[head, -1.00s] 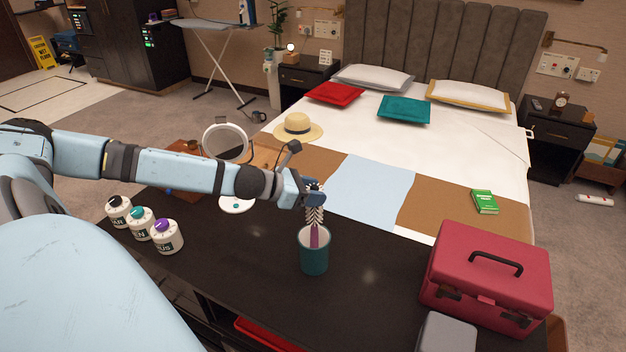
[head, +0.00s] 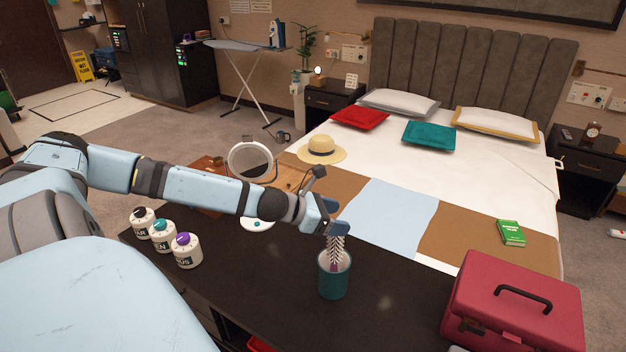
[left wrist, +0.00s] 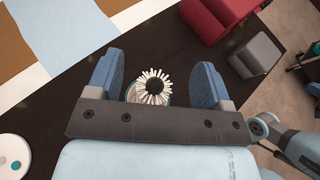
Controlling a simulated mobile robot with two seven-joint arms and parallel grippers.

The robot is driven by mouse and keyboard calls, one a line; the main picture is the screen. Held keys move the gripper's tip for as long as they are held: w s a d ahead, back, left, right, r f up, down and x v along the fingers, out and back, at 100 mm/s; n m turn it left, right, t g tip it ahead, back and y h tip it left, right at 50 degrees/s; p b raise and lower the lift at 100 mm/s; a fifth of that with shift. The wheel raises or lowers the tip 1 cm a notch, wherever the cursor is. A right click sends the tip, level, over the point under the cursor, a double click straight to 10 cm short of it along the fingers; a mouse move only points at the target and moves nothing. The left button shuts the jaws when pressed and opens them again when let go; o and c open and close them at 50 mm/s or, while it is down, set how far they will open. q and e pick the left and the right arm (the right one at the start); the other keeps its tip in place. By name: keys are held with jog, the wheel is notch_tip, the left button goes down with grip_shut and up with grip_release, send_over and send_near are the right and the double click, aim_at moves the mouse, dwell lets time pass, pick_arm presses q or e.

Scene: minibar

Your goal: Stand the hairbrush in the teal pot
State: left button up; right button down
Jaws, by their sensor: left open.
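The teal pot (head: 333,281) stands upright on the dark counter. The hairbrush (head: 337,248) stands in it, bristle end up, with its purple handle going down inside the rim; the handle's lower end is hidden by the pot wall. My left gripper (head: 334,230) is at the top of the brush. In the left wrist view, the open left gripper (left wrist: 158,84) has its blue fingers apart on either side of the round bristle head (left wrist: 153,86), with gaps on both sides. The pot rim shows partly behind the bristles.
Several white jars (head: 186,251) with coloured knobs stand at the counter's left. A round mirror (head: 250,160) is behind my left arm. A red case (head: 513,305) stands at the right. The counter around the pot is clear.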

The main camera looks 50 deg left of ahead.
pick_arm(q)
jog(key=p+v, duration=0.8)
jog(key=v, duration=0.5)
jog(key=shift+s+a+r, duration=0.15)
jog(key=shift+s+r, duration=0.05)
jog(key=shift+s, duration=0.05)
dwell(0.4)
dwell(0.9)
